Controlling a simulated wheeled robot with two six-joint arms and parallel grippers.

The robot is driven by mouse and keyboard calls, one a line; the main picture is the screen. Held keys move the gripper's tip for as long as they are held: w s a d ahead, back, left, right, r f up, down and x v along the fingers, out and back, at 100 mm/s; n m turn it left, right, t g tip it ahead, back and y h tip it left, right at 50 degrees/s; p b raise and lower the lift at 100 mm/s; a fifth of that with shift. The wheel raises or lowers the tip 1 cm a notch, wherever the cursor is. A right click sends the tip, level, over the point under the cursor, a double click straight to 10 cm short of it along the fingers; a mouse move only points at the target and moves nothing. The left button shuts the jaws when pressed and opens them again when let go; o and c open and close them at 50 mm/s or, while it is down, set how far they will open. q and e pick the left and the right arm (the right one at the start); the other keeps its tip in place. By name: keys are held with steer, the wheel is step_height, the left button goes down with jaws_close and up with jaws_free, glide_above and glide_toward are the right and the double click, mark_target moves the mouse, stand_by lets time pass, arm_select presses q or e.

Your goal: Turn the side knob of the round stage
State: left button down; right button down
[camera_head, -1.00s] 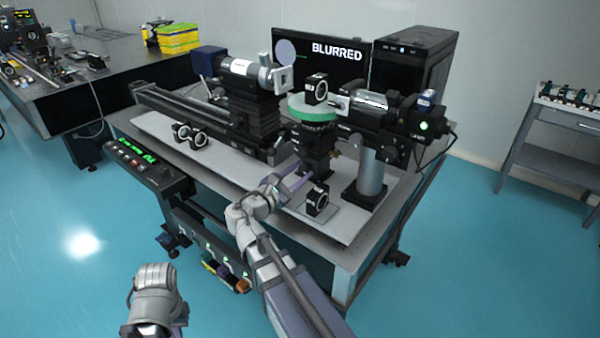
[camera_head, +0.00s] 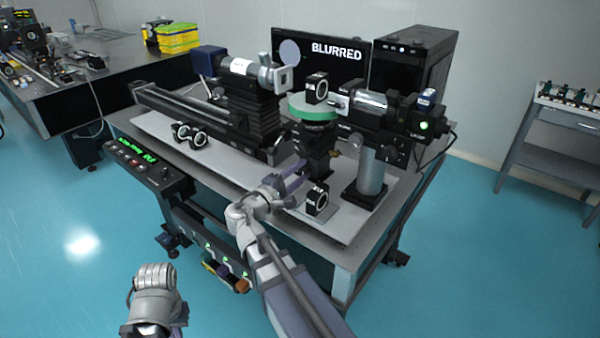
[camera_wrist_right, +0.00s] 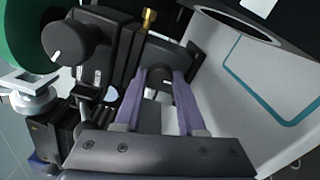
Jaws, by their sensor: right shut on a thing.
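The round stage is a green-rimmed disc (camera_head: 312,108) on a black stack of mounts (camera_head: 318,150), with a small square black optic on top. In the right wrist view its green edge (camera_wrist_right: 18,32) shows at the upper left, near a black knob with a white mark (camera_wrist_right: 67,43). My right gripper (camera_head: 300,175) is at the lower front of the stack. In the wrist view its purple fingers (camera_wrist_right: 168,74) are shut on a dark side knob (camera_wrist_right: 157,77), partly hidden between them. A grey part of my left arm shows at lower left; no left fingers are visible.
A square black optic (camera_head: 317,199) stands close to the right of my right gripper. A metal post (camera_head: 371,172) is farther right. Two round optics (camera_head: 190,134) lie on the plate to the left. The table's front edge is below the arm.

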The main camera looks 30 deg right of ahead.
steer(key=shift+m, duration=0.4)
steer(key=c, duration=0.5)
jaws_free()
steer(key=shift+v, duration=3.9)
